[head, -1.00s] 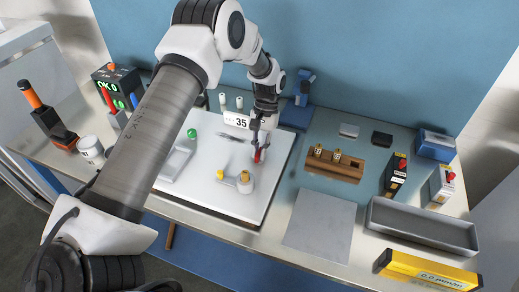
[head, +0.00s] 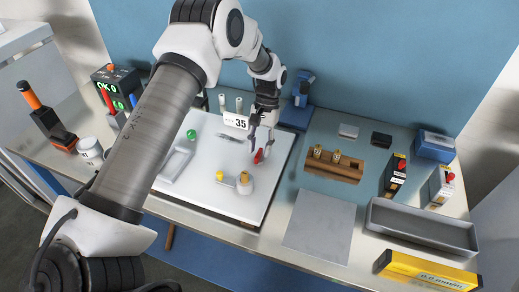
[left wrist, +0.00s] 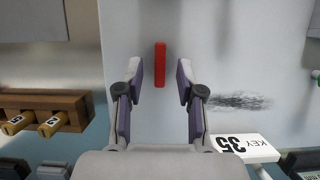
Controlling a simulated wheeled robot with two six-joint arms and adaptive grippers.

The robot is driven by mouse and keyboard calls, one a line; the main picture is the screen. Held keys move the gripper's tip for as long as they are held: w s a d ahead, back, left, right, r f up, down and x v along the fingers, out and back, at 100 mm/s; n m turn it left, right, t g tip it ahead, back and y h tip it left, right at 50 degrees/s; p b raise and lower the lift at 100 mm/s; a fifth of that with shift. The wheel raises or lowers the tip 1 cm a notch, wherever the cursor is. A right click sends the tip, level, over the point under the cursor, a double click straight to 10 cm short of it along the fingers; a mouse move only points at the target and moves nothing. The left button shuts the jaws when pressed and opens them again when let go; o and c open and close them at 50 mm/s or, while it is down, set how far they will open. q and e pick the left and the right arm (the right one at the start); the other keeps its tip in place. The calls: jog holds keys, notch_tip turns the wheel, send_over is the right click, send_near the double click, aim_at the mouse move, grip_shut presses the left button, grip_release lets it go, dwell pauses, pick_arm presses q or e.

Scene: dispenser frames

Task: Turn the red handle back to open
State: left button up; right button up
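The red handle (head: 258,156) is a short red bar on the white panel (head: 205,200) lying on the table. In the left wrist view the red handle (left wrist: 160,64) points along the picture's vertical, in line with the gap between the fingers. My left gripper (head: 261,143) is over the handle from behind. In its wrist view the left gripper (left wrist: 160,82) is open, with one finger on each side of the handle's line and clear space between. The handle seems free of both fingers. My right gripper is not in view.
A wooden block (head: 334,168) with brass pieces stands to the right. A grey mat (head: 320,226) lies bare in front of it.

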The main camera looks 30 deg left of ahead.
pick_arm(q)
jog(key=d+v, duration=0.1)
jog(key=v, duration=0.9)
jog(key=shift+w+a+r, duration=0.15)
jog(key=shift+a+r, duration=0.15)
jog(key=shift+a, duration=0.15)
